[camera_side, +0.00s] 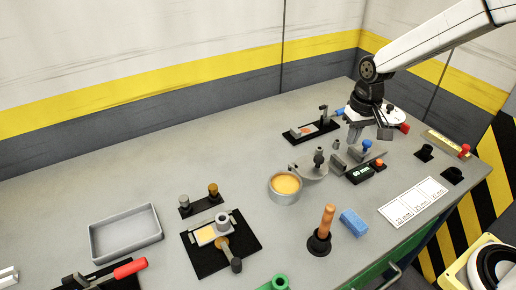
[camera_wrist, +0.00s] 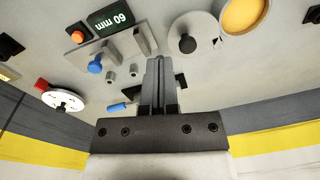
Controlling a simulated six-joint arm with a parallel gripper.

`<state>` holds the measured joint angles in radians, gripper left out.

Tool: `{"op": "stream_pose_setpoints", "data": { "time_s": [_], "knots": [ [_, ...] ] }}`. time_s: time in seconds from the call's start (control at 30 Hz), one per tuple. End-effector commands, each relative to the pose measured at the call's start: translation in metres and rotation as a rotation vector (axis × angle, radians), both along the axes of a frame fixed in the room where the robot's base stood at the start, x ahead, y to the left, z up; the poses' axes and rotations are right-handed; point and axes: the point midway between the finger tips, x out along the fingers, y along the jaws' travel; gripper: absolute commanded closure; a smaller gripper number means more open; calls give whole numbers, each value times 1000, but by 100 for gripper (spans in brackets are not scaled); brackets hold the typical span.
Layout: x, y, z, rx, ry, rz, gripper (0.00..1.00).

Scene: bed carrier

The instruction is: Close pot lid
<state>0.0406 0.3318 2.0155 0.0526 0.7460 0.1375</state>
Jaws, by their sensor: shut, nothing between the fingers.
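The pot (camera_side: 285,198) is a round grey vessel with an orange-yellow filling, and its top is uncovered. The pot also shows at the upper right edge of the wrist view (camera_wrist: 264,14). The lid (camera_side: 306,174) is a flat grey disc with a dark knob (camera_side: 319,158), beside the pot on its right in the side view. The lid (camera_wrist: 205,27) lies right of my fingers in the wrist view, its knob (camera_wrist: 187,44) showing. My gripper (camera_side: 358,133) is shut and empty, to the right of the lid and behind it. Its fingers (camera_wrist: 158,62) are together in the wrist view.
A block with a "60 mm" display (camera_side: 361,174), a blue knob (camera_side: 367,145) and small posts stand near my gripper. A black fixture (camera_side: 311,130) is behind the lid. A plunger (camera_side: 320,240) and blue sponge (camera_side: 353,222) stand in front. Walls are close behind.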

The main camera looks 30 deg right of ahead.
Motion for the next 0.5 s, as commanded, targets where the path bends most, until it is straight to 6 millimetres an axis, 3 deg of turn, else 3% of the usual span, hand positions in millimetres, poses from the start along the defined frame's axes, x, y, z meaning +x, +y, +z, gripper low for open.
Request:
{"op": "stream_pose_setpoints", "data": {
  "time_s": [0.1,0.5],
  "knots": [
    [25,-3,1,14,40,-42,100],
    [92,-13,3,61,177,-174,100]
  ]
}}
